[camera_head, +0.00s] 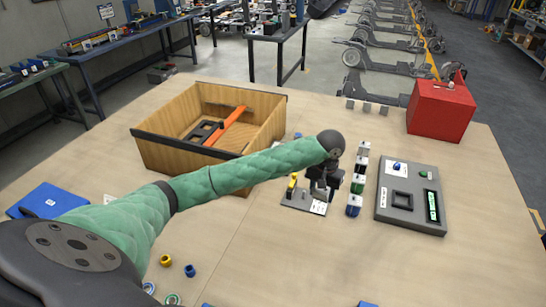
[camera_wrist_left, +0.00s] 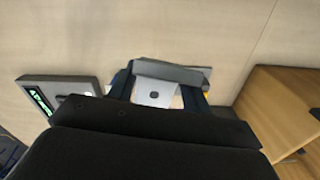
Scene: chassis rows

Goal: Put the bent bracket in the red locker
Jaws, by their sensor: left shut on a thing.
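The red locker (camera_head: 441,107) stands at the back right of the table in the head view, with its door side not clear to me. My left gripper (camera_head: 323,186) is over the small grey fixture plate (camera_head: 304,202) near the table's middle. In the left wrist view, the left gripper (camera_wrist_left: 158,92) is shut on a pale grey metal piece with a dark hole, which looks like the bent bracket (camera_wrist_left: 150,87). In the head view the bracket is mostly hidden by the gripper. My right gripper is not in view.
A wooden crate (camera_head: 165,153) with an orange bar (camera_head: 225,126) stands at the back left. A grey panel with a display (camera_head: 411,213) lies at the right, beside a row of small blocks (camera_head: 358,186). Small grey cubes (camera_head: 367,107) sit left of the locker.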

